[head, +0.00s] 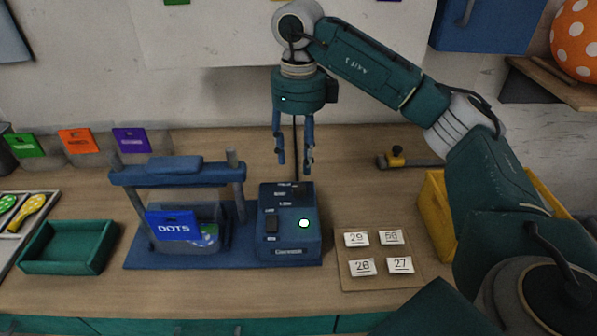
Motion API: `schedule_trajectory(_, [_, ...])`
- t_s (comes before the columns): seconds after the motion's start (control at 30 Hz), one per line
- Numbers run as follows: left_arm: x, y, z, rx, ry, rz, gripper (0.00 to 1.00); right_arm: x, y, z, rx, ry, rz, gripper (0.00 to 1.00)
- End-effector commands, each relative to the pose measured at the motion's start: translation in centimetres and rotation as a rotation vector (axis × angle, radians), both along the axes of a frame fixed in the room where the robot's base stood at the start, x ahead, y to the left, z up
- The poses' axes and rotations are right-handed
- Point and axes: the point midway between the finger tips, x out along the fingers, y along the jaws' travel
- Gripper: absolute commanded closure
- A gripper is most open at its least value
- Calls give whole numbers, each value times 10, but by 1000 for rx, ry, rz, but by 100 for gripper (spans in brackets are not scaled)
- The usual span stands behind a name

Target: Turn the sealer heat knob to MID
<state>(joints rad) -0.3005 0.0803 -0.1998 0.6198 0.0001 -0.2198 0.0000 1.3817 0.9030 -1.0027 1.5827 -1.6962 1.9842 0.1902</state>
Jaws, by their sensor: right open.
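A small black control (271,224) sits on the left of that face. Small white markings run along its upper part, too small to read, so I cannot tell the heat knob or its setting. My right gripper (295,168) hangs pointing down above the sealer's back edge. My left gripper is not in view.
A blue press frame (178,177) holding a DOTS packet (174,226) stands left of the sealer. A green tray (67,247) lies further left. A board of number tags (382,282) lies to the right, near a yellow bin (433,215). A brass-knobbed tool (398,159) lies behind.

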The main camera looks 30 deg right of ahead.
Motion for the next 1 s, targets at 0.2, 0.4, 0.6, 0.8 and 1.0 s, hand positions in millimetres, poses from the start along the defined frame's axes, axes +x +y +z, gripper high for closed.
schedule_trajectory(0.2, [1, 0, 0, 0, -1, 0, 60, 0, 0, 29, 0, -1, 0, 55])
schedule_trajectory(0.4, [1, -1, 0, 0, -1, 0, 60, 0, 0, 35, 0, 0, 0, 55])
schedule_trajectory(0.6, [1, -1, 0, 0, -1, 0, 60, 0, 0, 35, 0, 1, 0, 55])
schedule_trajectory(0.8, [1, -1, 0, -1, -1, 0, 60, 0, 0, 35, 0, 1, 0, 55])
schedule_trajectory(1.0, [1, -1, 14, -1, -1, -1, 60, 0, 0, 49, 0, 0, 0, 55])
